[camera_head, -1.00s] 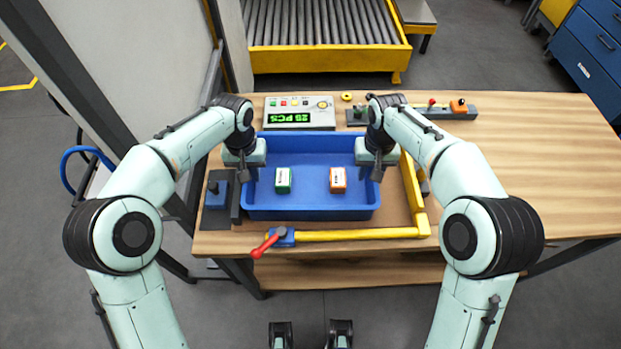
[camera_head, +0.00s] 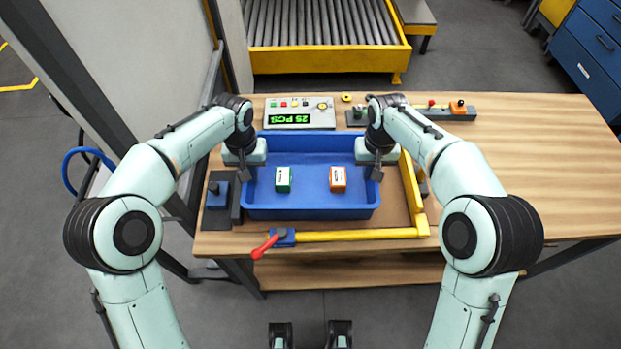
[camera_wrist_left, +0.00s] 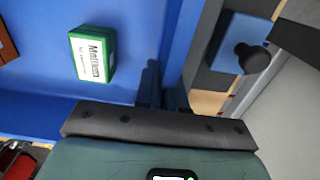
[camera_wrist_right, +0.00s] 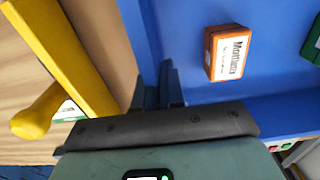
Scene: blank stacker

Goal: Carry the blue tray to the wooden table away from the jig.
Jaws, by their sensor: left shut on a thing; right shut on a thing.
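The blue tray (camera_head: 310,203) sits inside the jig, with its yellow bars (camera_head: 360,234) at the front and right. A green box (camera_head: 283,180) and an orange box (camera_head: 338,180) lie apart on the tray's floor. My left gripper (camera_head: 247,176) is shut on the tray's left wall; its fingers show over the rim in the left wrist view (camera_wrist_left: 165,90). My right gripper (camera_head: 374,174) is shut on the tray's right wall, as the right wrist view (camera_wrist_right: 162,88) also shows. The fingertips are partly hidden in the head view.
The wooden table (camera_head: 520,170) is bare to the right of the jig. A counter panel (camera_head: 300,113) reading 25 PCS and a grey bar (camera_head: 440,113) with a red knob stand along the back. A red-handled clamp (camera_head: 266,245) is at the front left. A roller conveyor (camera_head: 325,25) stands behind.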

